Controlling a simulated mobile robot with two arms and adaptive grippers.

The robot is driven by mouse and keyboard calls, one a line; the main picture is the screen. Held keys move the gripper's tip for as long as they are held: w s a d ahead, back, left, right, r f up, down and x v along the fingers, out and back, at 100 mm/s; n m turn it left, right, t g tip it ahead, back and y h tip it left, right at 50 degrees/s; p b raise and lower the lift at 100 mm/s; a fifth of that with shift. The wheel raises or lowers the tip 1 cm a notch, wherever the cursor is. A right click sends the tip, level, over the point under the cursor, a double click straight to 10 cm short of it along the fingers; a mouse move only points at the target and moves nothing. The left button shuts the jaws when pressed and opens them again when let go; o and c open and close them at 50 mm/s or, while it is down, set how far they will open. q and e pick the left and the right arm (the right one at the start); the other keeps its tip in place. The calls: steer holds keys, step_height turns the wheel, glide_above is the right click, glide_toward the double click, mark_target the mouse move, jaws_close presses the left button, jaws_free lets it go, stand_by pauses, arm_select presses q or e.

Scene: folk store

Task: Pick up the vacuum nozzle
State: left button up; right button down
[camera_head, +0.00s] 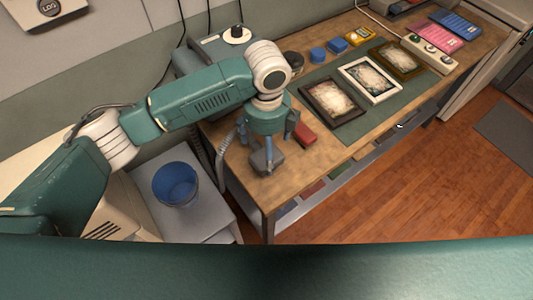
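A grey-blue vacuum nozzle (266,161) lies near the front left corner of the wooden workbench, with its neck pointing up toward my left gripper. My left gripper (268,133) hangs pointing down right over the nozzle. Its two fingers look spread on either side of the neck. The gripper body hides the upper part of the neck, and I cannot tell whether anything touches. A ribbed grey hose (222,152) runs down at the bench's left edge beside the nozzle. My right gripper is out of the picture.
A red block (304,133) lies just right of the gripper. Framed pictures (370,80) lie on a green mat behind it. A blue bucket (176,184) stands on a low grey surface to the left. The wooden floor (400,195) in front is clear.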

arm_select(q)
steer(key=f, duration=0.2)
steer(key=f+p, duration=0.1)
steer(key=f, duration=0.1)
steer(key=w+f, duration=0.1)
steer(key=f, duration=0.1)
steer(key=shift+f+p, duration=0.1)
steer(key=shift+p, duration=0.25)
steer(key=shift+s+f, duration=0.15)
steer(key=shift+f, duration=0.4)
steer(key=c, duration=1.5)
